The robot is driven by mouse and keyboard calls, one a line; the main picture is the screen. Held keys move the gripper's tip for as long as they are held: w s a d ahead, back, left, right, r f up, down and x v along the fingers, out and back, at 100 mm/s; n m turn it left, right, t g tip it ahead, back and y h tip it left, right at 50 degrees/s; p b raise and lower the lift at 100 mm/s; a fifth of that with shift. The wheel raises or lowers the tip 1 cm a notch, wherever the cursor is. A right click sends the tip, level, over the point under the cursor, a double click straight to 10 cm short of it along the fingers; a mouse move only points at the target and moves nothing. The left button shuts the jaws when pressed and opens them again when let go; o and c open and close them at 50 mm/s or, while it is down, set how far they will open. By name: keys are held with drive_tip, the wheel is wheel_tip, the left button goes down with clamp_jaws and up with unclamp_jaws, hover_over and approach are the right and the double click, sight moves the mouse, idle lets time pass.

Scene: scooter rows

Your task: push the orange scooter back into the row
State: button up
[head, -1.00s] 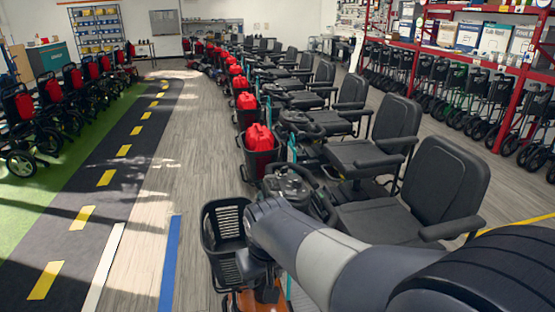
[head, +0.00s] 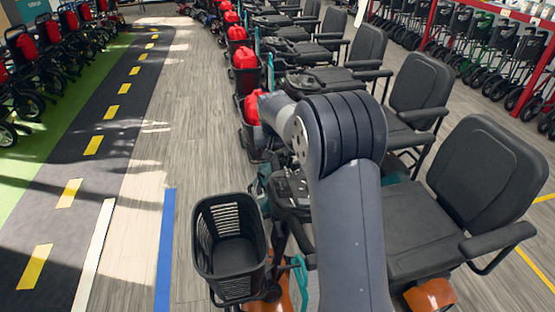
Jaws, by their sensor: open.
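The orange scooter stands nearest me at the bottom of the head view. Its orange body (head: 431,295) shows below the black seat (head: 425,225). Its black front basket (head: 230,248) is empty and sits toward the blue floor line. More orange shows beside the basket, low in the picture. My arm rises in front of the scooter and hides part of its middle and handlebar area. The arm bends at the top and points away to the left, in front of the row. My gripper is not visible; the arm hides it or it is too far to see.
The row of scooters, with black seats (head: 427,83) and red bags (head: 252,107) in several baskets, runs away from me. A blue floor line (head: 166,245) lies left of the row. Pale floor there is clear.

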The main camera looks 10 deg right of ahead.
sight(276, 163)
drive_tip(key=x, duration=0.8)
drive_tip(key=shift+w+f+p, duration=0.1)
drive_tip(key=shift+f+p, duration=0.2)
drive_tip(key=shift+p, duration=0.1)
drive_tip(key=shift+c, duration=0.3)
clamp_jaws()
